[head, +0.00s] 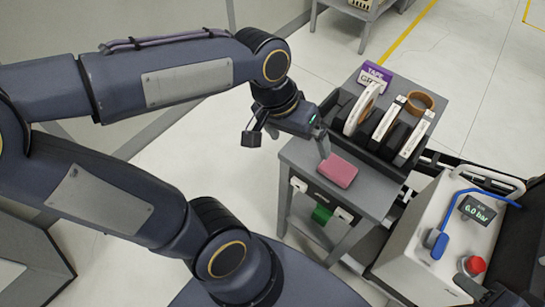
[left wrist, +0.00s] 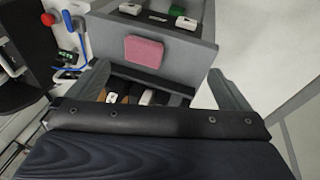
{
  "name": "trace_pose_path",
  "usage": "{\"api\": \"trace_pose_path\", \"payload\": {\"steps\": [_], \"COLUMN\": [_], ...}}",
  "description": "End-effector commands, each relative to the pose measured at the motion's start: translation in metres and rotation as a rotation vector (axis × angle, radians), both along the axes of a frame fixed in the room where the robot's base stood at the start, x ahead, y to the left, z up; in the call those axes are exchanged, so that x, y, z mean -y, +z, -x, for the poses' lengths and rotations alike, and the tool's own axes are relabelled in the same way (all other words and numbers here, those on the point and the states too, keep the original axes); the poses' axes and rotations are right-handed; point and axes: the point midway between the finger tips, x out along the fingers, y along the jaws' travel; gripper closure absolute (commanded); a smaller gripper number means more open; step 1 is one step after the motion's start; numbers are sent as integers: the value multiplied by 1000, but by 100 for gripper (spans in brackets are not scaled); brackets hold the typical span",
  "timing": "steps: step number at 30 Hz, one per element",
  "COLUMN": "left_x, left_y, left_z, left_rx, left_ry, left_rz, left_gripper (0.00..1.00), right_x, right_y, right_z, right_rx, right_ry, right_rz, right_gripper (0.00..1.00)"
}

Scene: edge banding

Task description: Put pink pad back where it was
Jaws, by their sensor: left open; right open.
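The pink pad (head: 338,170) lies flat on the grey top of a small bench (head: 370,199), near its middle. My left gripper (head: 323,146) is just behind and above the pad, pointing down. In the left wrist view, the left gripper's fingers (left wrist: 158,72) are spread wide with nothing between them. The pink pad (left wrist: 143,51) shows there beyond the fingertips, apart from them.
A dark rack (head: 375,134) with several tape rolls stands behind the pad, with a purple tape box (head: 374,76) at its back. A pale air unit (head: 446,228) with a blue handle and red button stands at the right. Drawers and a green item (head: 322,214) are below the bench top.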

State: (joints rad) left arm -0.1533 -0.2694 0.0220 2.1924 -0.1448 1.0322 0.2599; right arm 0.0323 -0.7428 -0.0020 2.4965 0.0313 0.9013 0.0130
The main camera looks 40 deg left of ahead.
Motion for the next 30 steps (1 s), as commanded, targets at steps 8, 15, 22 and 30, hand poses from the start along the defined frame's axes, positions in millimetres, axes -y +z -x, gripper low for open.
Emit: {"api": "trace_pose_path", "payload": {"steps": [8,15,22,30], "left_x": [-15,-14,-14,-14], "left_y": [-10,-14,-8,2], "left_z": [61,69,68,68], "left_rx": [216,260,258,258], "left_ry": [94,108,107,107], "left_rz": [106,117,117,117], "left_gripper": [0,0,0,0], "right_x": [0,0,0,0], "right_y": [0,0,6,15], "right_z": [0,0,0,0], "right_rx": [0,0,0,0], "right_ry": [0,0,0,0], "right_rz": [0,0,0,0], "right_gripper": [56,56,56,56]}}
